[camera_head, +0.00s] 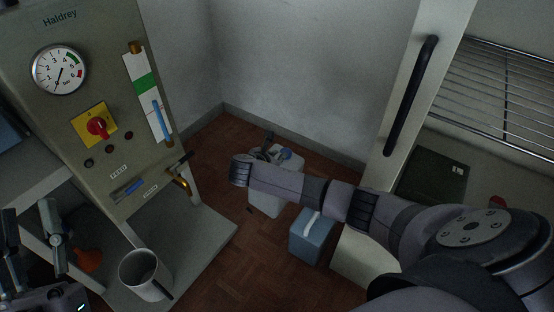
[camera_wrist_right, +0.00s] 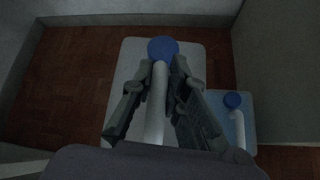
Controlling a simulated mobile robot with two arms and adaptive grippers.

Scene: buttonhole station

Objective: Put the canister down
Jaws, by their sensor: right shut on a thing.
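A pale white canister (camera_head: 265,203) with a blue cap is in the middle of the head view, by the back corner. In the right wrist view its top (camera_wrist_right: 133,65) shows with the blue cap (camera_wrist_right: 163,48) and a white bar handle (camera_wrist_right: 156,105). My right gripper (camera_wrist_right: 167,85) is shut on this handle, one finger on each side. In the head view my right arm hides part of the canister. I cannot tell whether its base touches the floor. My left gripper (camera_head: 30,212) is at the lower left, fingers apart and empty.
A blue canister (camera_head: 308,240) with a white handle stands close on the right. A panel (camera_head: 105,65) with gauge and red knob is on the left, with a grey mug (camera_head: 146,274) below. A cabinet with a black handle (camera_head: 411,95) is right. Brick-patterned floor (camera_head: 222,262) is bare in front.

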